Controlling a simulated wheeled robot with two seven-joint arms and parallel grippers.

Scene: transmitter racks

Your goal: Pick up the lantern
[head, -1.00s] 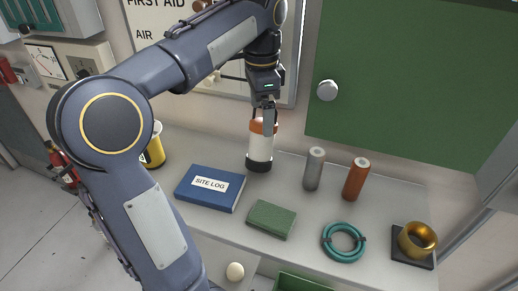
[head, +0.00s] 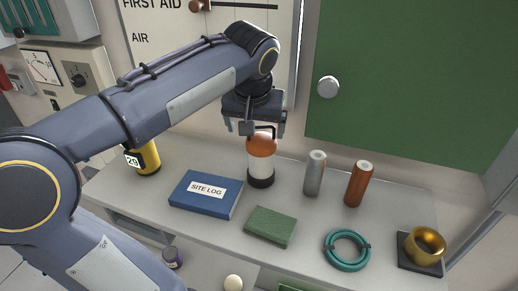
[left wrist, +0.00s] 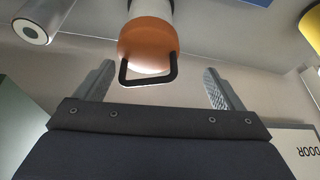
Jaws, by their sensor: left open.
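The lantern (head: 261,160) stands upright on the grey shelf, with an orange top, a white body and a dark base. In the left wrist view the lantern (left wrist: 148,42) shows its orange cap and black wire handle. My left gripper (head: 262,130) is at the lantern's top, just above and behind it in the head view. In the left wrist view my left gripper (left wrist: 160,85) is open, one finger on each side of the handle, with gaps to both. My right gripper is not in view.
On the shelf (head: 190,225) are a blue site log (head: 206,193), a green block (head: 270,226), a grey cylinder (head: 315,173), a brown cylinder (head: 358,183), a teal ring (head: 347,250), a brass cup (head: 424,245) and a yellow canister (head: 147,158). A wall stands behind.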

